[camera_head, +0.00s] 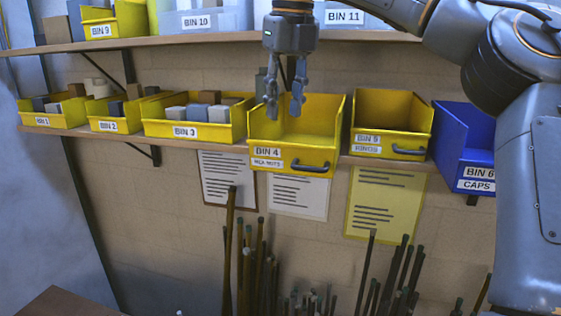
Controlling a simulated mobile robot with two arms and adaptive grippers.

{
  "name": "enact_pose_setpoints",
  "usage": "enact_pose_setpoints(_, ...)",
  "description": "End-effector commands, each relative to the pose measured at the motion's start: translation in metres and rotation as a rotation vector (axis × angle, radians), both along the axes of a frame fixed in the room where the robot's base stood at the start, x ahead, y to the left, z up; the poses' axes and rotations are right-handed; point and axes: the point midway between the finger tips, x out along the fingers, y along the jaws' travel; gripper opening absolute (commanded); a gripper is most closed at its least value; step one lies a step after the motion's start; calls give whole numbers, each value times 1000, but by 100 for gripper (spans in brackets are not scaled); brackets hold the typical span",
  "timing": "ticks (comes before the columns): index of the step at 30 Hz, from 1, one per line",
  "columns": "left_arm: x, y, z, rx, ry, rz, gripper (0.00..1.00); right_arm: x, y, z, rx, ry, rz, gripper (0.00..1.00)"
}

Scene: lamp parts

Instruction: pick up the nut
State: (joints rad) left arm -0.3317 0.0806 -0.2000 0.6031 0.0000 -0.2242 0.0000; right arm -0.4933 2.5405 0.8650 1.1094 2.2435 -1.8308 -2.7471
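No nut can be made out in the head view. A yellow bin labelled BIN 4 (262,131), with a second label that ends in NUTS, stands on the lower shelf and juts out past its front edge. Its floor is partly hidden by its front wall. My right gripper (284,112) points down over this bin, its fingertips at the bin's mouth. Its two fingers are apart, with nothing seen between them. My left gripper is out of view.
BIN 3 (195,131) with blocks stands left of BIN 4. The yellow BIN 5 (390,124) and the blue BIN 6 (468,150) stand to the right. An upper shelf (190,40) with bins runs above. Several upright rods (255,270) stand below.

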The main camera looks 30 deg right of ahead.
Motion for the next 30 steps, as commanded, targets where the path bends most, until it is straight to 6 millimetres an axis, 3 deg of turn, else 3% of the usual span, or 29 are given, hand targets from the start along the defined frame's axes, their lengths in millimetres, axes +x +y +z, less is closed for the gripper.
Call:
enact_pose_setpoints(1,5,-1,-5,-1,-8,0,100,1,-1,-14,0,4,1,32)
enact_pose_setpoints(3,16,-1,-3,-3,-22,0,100,3,-1,-22,0,3,0,32)
enact_pose_setpoints(7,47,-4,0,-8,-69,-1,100,5,-1,-33,0,1,-1,32)
enact_pose_setpoints(11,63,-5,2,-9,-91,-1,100,6,-1,-40,0,2,-1,32)
enact_pose_setpoints(14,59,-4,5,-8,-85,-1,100,6,-2,-51,0,3,0,32)
enact_pose_setpoints(22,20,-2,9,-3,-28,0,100,11,-3,-84,1,2,-2,32)
enact_pose_setpoints(30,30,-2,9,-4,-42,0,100,11,-3,-88,1,1,-2,32)
